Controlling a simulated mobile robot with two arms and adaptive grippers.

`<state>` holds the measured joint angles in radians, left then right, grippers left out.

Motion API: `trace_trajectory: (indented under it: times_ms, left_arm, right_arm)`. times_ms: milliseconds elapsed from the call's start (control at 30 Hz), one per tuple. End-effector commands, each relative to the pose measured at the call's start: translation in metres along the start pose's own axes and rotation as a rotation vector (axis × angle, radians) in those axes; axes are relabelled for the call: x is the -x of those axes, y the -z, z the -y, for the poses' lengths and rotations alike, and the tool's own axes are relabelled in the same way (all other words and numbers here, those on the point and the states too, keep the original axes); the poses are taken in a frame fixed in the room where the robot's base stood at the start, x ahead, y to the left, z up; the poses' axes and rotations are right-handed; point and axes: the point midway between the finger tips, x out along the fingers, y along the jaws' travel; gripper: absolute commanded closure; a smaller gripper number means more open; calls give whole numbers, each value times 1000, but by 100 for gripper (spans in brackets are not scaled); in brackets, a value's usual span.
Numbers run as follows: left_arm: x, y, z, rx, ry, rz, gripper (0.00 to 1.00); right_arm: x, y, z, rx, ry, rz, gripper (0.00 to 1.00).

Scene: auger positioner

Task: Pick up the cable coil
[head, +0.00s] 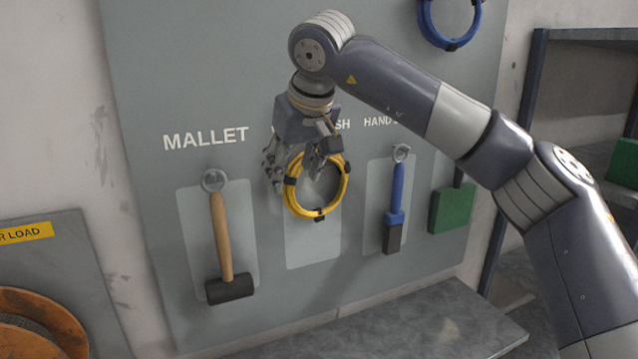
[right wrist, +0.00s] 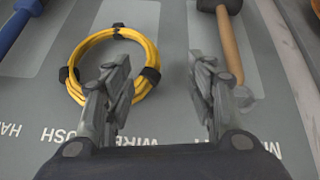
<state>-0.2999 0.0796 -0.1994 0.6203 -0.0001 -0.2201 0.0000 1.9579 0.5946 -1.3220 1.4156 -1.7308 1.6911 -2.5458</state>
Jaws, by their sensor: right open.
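A yellow cable coil (head: 343,192) with black ties hangs on the grey tool board, over a pale panel below a label partly hidden by my gripper. It also shows in the right wrist view (right wrist: 96,37), left of centre. My right gripper (head: 297,178) is open and empty at the coil's upper left. In the right wrist view, my right gripper (right wrist: 162,66) has one finger overlapping the coil's right part and the other to the right of it, near the mallet. Whether a finger touches the coil I cannot tell. A blue cable coil (head: 424,22) hangs at the top right. My left gripper is not in view.
A mallet (head: 222,230) hangs left of the yellow coil, and a blue-handled brush (head: 397,195) and a green block-like tool (head: 452,208) hang right of it. A grey ledge (head: 420,325) is below. A dark shelf (head: 532,85) stands at right.

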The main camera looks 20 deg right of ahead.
Motion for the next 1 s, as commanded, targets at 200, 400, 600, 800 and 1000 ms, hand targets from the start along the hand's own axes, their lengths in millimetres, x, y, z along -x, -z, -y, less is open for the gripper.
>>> trace_trajectory:
  times_ms: [200,400,600,800,1000]
  left_arm:
    - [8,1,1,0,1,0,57]
    - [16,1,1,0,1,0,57]
    - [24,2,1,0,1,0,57]
    - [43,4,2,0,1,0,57]
    - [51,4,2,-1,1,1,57]
  right_arm:
    - [-11,1,-16,12,-48,10,49]
    - [-40,1,-17,12,-46,8,49]
    - [-52,2,-17,12,-45,8,49]
    - [-74,6,-17,12,-44,10,49]
    - [-97,4,-18,12,-43,7,49]
